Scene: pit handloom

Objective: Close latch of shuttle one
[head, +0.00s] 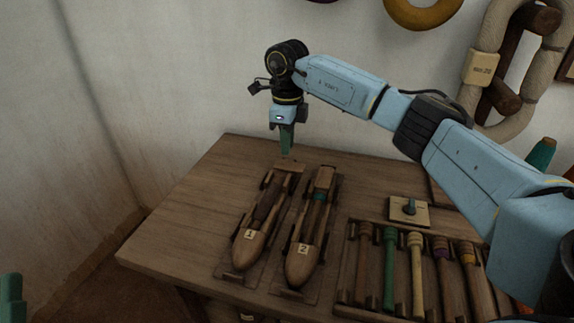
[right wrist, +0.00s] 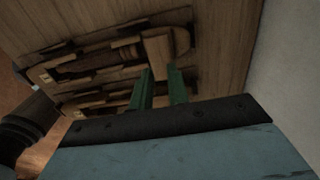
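Shuttle one (head: 247,236) is a brown wooden boat shape marked "1", lying on the bench with its rounded end nearest. A wooden block, which looks like its latch (head: 291,167), sits crosswise at its far end. My right gripper (head: 287,151) points down just above that end. In the right wrist view, its two green fingers (right wrist: 161,83) stand apart with a gap between them, and the pale block (right wrist: 158,50) lies just beyond their tips. I cannot tell whether they touch it. A green fingertip, apparently my left gripper (head: 12,296), shows at the bottom left; its opening is hidden.
Shuttle two (head: 303,258), marked "2", lies close on the right, its end block (head: 325,178) in line with its body. A rack of coloured bobbins (head: 345,268) and a small plate with a knob (head: 424,215) stand farther right. The bench's left side (head: 190,220) is clear.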

